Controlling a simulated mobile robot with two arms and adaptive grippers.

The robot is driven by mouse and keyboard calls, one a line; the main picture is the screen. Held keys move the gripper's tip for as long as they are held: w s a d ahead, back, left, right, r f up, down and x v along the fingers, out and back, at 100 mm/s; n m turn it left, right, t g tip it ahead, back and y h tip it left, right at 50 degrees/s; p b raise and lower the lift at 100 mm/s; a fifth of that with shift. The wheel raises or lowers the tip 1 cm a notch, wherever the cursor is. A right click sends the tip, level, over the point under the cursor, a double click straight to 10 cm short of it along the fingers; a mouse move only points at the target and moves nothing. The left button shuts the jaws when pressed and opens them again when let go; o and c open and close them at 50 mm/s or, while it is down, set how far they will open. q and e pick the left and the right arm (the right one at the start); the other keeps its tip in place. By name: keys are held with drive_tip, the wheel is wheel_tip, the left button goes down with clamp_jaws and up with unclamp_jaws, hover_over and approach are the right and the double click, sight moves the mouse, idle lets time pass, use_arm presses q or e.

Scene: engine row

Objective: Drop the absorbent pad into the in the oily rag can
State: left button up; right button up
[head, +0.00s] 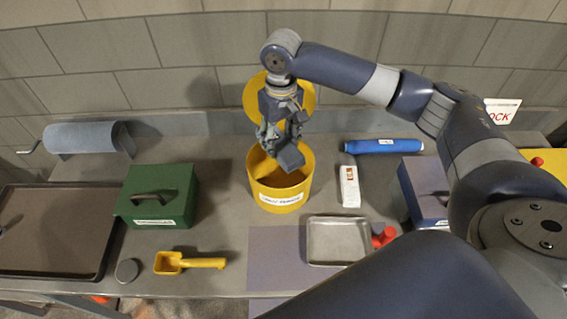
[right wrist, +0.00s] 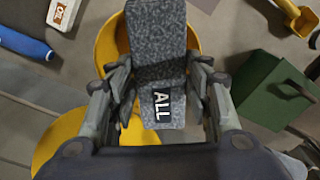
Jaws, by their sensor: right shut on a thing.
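The oily rag can is a yellow round can (head: 279,188) with a label on its front, standing in the middle of the bench. Its yellow lid (head: 252,98) stands raised behind it, partly hidden by my arm. My right gripper (head: 281,140) is over the can's mouth, pointing down. It is shut on the grey speckled absorbent pad (head: 290,157), which hangs over the can's opening. In the right wrist view the pad (right wrist: 158,50) sits between the fingers, marked "ALL", with the yellow can (right wrist: 107,48) below it. My left gripper is not in view.
A green box (head: 158,196), a yellow scoop (head: 188,262) and a dark tray (head: 50,235) lie left. A grey roll (head: 86,138) is at the back left.

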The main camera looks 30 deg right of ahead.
drive_tip(key=w+d+r+p, duration=0.2)
drive_tip(key=w+d+p, duration=0.1)
use_arm(q)
drive_tip(key=b, duration=0.1)
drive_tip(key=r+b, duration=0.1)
drive_tip(key=b, duration=0.1)
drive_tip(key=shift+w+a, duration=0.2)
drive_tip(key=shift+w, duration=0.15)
use_arm(e)
wheel_tip(320, 180, down, 7)
drive_tip(key=shift+w+d+r+n, duration=0.2)
drive_tip(key=shift+w+d+n, duration=0.1)
drive_tip(key=shift+w, duration=0.15)
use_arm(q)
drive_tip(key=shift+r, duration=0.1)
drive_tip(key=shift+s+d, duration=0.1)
use_arm(e)
drive_tip(key=o, duration=1)
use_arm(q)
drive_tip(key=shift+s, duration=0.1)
use_arm(e)
drive_tip(key=shift+r, duration=0.1)
